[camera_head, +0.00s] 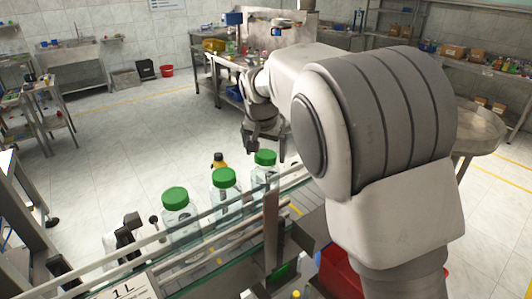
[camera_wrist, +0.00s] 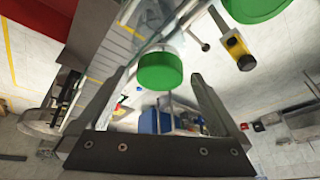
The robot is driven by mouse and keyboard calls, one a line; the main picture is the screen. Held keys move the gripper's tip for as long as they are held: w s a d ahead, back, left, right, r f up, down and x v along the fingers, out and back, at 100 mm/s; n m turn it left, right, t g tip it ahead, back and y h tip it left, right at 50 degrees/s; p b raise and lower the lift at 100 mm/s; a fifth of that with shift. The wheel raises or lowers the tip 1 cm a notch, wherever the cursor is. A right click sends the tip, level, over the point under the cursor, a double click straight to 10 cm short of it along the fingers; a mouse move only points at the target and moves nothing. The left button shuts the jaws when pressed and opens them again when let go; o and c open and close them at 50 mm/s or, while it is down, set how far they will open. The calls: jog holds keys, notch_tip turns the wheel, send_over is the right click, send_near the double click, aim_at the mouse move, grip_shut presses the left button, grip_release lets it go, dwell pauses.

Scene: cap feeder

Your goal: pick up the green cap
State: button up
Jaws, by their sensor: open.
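Three clear bottles with green caps stand in a row on the conveyor in the head view. The farthest green cap (camera_head: 265,157) is right by my gripper (camera_head: 266,147), which points down at it. The middle green cap (camera_head: 224,178) and the nearest green cap (camera_head: 175,198) are to the left. In the wrist view one green cap (camera_wrist: 160,72) shows between the spread fingertips of my gripper (camera_wrist: 161,80), with gaps on both sides. Another green cap (camera_wrist: 255,8) is at the top right edge. My gripper is open and holds nothing.
A rail (camera_head: 205,213) runs along the near side of the bottles. A small yellow and black device (camera_head: 218,160) stands behind the middle bottle. A metal post (camera_head: 271,225) rises near the farthest bottle. The floor beyond the conveyor is clear.

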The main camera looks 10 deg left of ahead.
jog(key=shift+w+f, duration=0.1)
jog(key=shift+f, duration=0.15)
jog(key=c, duration=1.3)
jog(key=shift+o, duration=0.2)
jog(key=shift+r, duration=0.1)
